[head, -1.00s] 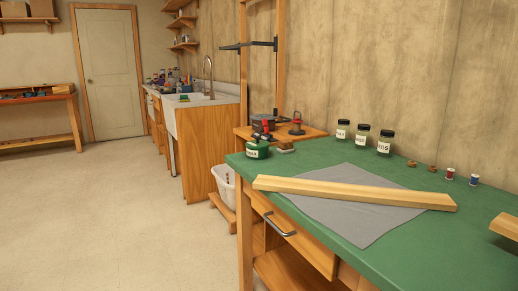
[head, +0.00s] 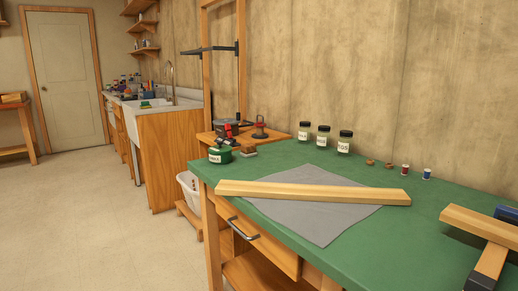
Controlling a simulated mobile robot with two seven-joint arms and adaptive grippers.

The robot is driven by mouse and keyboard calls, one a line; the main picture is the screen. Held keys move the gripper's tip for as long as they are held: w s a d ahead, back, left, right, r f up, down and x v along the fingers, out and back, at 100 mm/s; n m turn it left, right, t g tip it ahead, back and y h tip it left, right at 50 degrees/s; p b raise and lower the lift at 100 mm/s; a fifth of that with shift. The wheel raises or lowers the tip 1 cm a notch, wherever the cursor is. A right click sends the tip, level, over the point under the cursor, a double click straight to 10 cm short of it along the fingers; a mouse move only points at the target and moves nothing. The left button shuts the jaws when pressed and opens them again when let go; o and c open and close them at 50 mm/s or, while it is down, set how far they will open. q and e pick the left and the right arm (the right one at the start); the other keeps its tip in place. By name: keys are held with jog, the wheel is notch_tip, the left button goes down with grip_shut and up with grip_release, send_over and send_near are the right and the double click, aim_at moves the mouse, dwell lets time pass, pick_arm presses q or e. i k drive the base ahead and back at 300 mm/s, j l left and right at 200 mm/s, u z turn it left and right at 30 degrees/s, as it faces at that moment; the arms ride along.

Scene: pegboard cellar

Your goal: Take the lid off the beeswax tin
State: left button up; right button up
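A short green tin (head: 220,154) with a white label stands at the far left corner of the green-topped bench. The label is too small to read surely, and I cannot tell whether its lid is a separate part. Neither of my grippers shows in the head view.
On the green bench (head: 420,222), a long wooden board (head: 312,192) lies across a grey cloth (head: 318,226). Three labelled jars (head: 323,137), two spools (head: 405,169) and small brown pieces stand along the back. Wooden bars with dark ends (head: 482,240) lie at the right. Open floor is left.

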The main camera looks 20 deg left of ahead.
aim_at(219, 149)
jog(key=j+z, duration=0.35)
jog(key=i+j+z, duration=0.1)
jog(key=j+z, duration=0.7)
jog(key=j, duration=0.2)
jog(key=k+j+z, duration=0.15)
jog(key=j, duration=0.2)
jog(key=k+j+z, duration=0.15)
jog(key=j, duration=0.15)
jog(key=k+j, duration=0.1)
jog(key=j, duration=0.3)
jog(key=k+j, duration=0.1)
jog(key=j, duration=0.25)
jog(key=k+j+z, duration=0.1)
jog(key=j, duration=0.3)
jog(key=k+j, duration=0.1)
jog(key=j, duration=0.25)
jog(key=k+j, duration=0.15)
jog(key=j, duration=0.25)
jog(key=k+j+z, duration=0.1)
jog(key=j, duration=0.25)
